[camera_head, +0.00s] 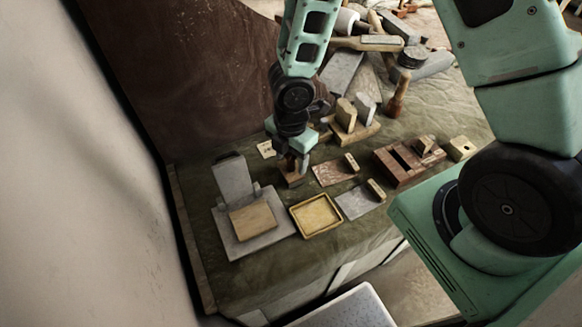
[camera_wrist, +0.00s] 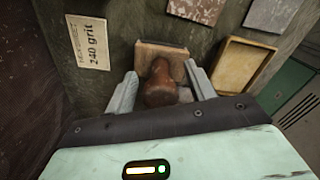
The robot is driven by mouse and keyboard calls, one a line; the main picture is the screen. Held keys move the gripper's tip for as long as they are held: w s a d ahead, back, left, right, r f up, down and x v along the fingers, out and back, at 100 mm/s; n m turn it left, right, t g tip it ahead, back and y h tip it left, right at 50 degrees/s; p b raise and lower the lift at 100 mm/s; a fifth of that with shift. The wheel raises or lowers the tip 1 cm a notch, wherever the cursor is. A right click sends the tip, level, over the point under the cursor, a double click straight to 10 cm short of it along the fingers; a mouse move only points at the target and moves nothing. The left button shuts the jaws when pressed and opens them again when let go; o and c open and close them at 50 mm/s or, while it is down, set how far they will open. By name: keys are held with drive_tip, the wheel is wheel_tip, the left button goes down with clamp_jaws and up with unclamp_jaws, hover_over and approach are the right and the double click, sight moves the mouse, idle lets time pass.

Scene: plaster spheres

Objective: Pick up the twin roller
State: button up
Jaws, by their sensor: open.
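A brown wooden tool (camera_head: 291,179) stands on the green cloth under my gripper (camera_head: 295,160). In the wrist view it shows a flat block (camera_wrist: 162,51) with a dark edge and a rounded reddish-brown handle (camera_wrist: 160,88). I cannot tell for sure that this is the twin roller. My gripper (camera_wrist: 162,84) is open, with one pale finger on each side of the handle. Small gaps seem to show between the fingers and the handle. The lower part of the handle is hidden by the gripper body.
A yellow tray (camera_head: 318,229), a grey stand with a tan slab (camera_head: 253,221), red (camera_head: 330,174) and grey (camera_head: 352,204) plates lie near. A wooden base with two upright pieces (camera_head: 352,132) stands behind. A "240 grit" card (camera_wrist: 88,47) lies left. Tools clutter the back.

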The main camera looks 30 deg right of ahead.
drive_tip(key=c, duration=1.1)
wheel_tip(320, 180, up, 10)
drive_tip(key=shift+r+p, duration=0.1)
drive_tip(key=shift+p, duration=0.95)
drive_tip(key=o, duration=0.4)
drive_tip(key=shift+c, duration=1.2)
